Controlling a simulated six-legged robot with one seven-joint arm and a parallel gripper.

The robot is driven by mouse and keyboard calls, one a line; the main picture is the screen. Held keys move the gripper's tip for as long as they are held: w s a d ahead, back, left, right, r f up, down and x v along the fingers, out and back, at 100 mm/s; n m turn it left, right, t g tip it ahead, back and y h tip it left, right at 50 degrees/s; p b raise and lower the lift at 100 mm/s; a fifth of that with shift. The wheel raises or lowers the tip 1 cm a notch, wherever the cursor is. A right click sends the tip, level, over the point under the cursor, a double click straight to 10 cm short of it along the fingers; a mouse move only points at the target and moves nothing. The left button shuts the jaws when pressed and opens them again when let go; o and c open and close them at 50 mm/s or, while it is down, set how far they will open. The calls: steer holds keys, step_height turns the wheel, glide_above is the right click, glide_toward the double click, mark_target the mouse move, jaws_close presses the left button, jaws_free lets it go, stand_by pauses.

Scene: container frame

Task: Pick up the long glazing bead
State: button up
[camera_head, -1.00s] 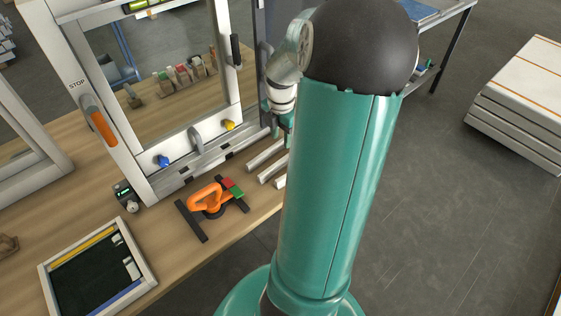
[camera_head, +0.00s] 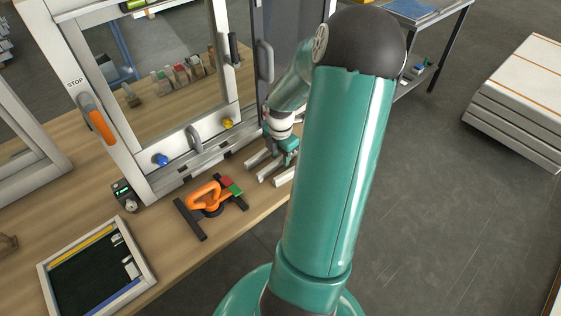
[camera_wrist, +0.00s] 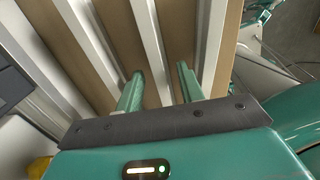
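Several pale glazing beads lie side by side on the wooden bench. In the wrist view there are a left bead (camera_wrist: 88,42), a middle bead (camera_wrist: 150,45) and a right bead (camera_wrist: 212,45). All run out of the picture, so I cannot tell which is longest. My gripper (camera_wrist: 160,74) is open, with its two green fingers on either side of the middle bead and nothing clamped. In the head view my gripper (camera_head: 283,153) is over the beads (camera_head: 258,160) at the bench edge, and my arm hides part of them.
An orange-handled tool (camera_head: 205,195) with dark bars lies left of the beads. A white window frame (camera_head: 190,150) with blue and yellow knobs stands behind them. A dark-bottomed tray (camera_head: 147,275) is at the front left. Open floor lies to the right.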

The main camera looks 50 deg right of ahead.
jaws_close()
steer(key=shift+r, duration=0.15)
